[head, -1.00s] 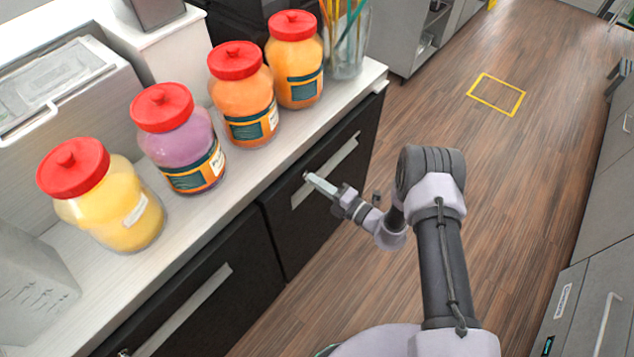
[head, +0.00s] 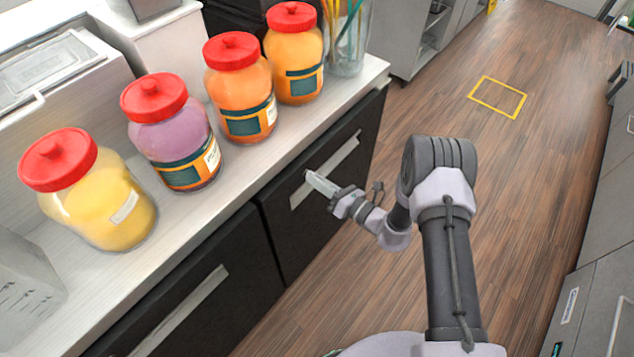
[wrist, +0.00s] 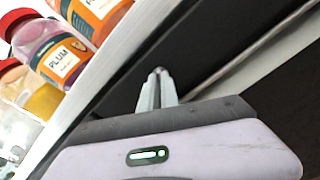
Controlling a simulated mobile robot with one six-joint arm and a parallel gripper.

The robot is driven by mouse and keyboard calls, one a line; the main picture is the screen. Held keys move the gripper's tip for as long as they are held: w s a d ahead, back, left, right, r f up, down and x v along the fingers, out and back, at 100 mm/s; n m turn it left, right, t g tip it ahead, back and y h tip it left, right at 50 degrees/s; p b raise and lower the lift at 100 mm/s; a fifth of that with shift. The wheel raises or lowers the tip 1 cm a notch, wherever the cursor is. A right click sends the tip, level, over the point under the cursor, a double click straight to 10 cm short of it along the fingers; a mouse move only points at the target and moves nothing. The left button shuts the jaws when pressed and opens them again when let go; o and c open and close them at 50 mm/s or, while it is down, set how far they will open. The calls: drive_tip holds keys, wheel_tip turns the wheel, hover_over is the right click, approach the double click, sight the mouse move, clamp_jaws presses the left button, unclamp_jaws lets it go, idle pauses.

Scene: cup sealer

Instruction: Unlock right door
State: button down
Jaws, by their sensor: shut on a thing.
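The right door (head: 288,235) is a dark cabinet front under the white counter, and it looks closed. Its long pale handle (head: 342,157) slants along the upper part. My gripper (head: 310,177) is at the upper left part of this door, by the handle's near end. In the wrist view my gripper (wrist: 158,82) has its fingers together, with a small thing at their tips in front of the dark panel. The fingers hide most of that thing; it may be a key or lock part, but I cannot tell. Whether the lock has turned is not visible.
The left door (head: 245,262) with its own pale handle (head: 185,308) is beside it. Red-lidded jars, yellow (head: 105,205), purple (head: 175,140) and two orange, stand on the counter (head: 215,205) above.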

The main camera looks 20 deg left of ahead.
drive_tip(key=n+b, duration=0.2)
drive_tip(key=n, duration=0.3)
drive_tip(key=shift+n, duration=0.7)
drive_tip(key=c, duration=1.6)
unclamp_jaws()
drive_tip(key=p+v, duration=0.3)
drive_tip(key=v, duration=1.4)
drive_tip(key=shift+d, duration=0.2)
drive_tip(key=shift+s, duration=0.15)
